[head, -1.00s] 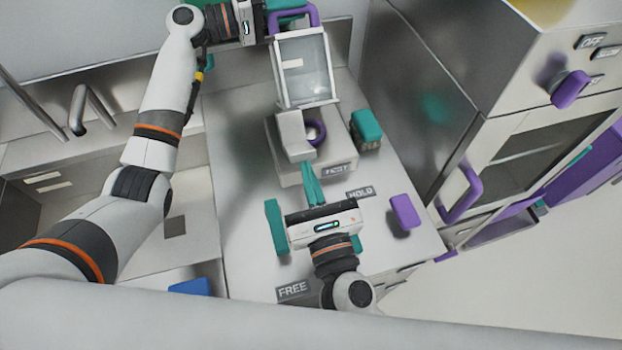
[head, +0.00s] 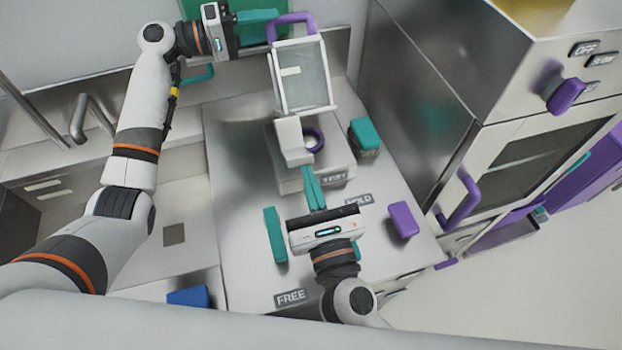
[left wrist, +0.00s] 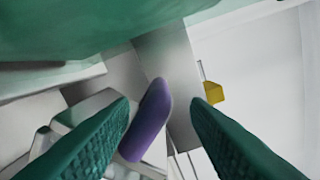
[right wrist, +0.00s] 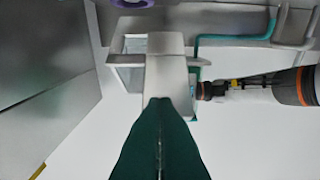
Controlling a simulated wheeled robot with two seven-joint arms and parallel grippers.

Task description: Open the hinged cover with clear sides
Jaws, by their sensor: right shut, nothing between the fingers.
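The cover (head: 303,78) has clear sides and a pale frame. It appears swung up behind the white device (head: 315,178); its exact angle is unclear. Its purple handle (head: 290,22) is at the far end. My left gripper (head: 266,30) is open just left of the handle. In the left wrist view, the purple handle (left wrist: 148,120) shows between the spread green fingers, apart from both. My right gripper (head: 314,188) is shut and empty, in front of the device. In the right wrist view its closed fingers (right wrist: 159,110) point at the white block (right wrist: 165,75).
A teal block (head: 365,138) sits right of the device. A teal bar (head: 275,234) and a purple block (head: 403,219) stand on the counter beside my right gripper. A steel oven (head: 520,160) with purple handles borders the right. A faucet (head: 88,115) is at left.

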